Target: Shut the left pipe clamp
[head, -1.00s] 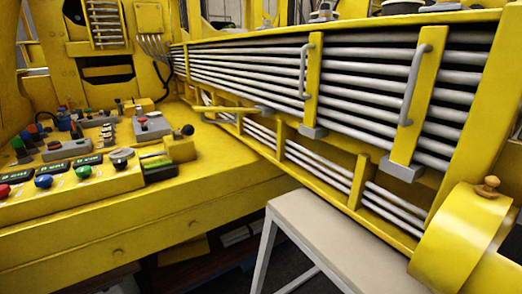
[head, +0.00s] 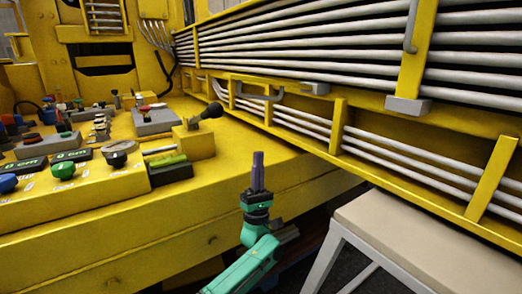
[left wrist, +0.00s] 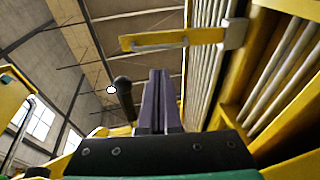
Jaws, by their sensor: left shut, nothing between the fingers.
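The left pipe clamp (head: 268,82) is a yellow bar with a grey handle (head: 262,97). It stands open, swung out about level from a grey hinge block (head: 316,88) on the pipe rack. In the left wrist view the clamp bar (left wrist: 195,36) crosses above and beyond my fingers. My left gripper (head: 258,156) has purple fingers pointing up, shut and empty. It is in front of the console edge, below the clamp in the picture and apart from it. Its fingers also show in the left wrist view (left wrist: 158,80). My right gripper is not in view.
Another clamp (head: 417,60) stands upright against the pipes at right. A yellow console (head: 235,155) with buttons and a black-knobbed lever (head: 210,111) fills the left. A beige-topped stool (head: 410,235) stands at lower right. The rack's lower yellow rail (head: 385,185) runs behind it.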

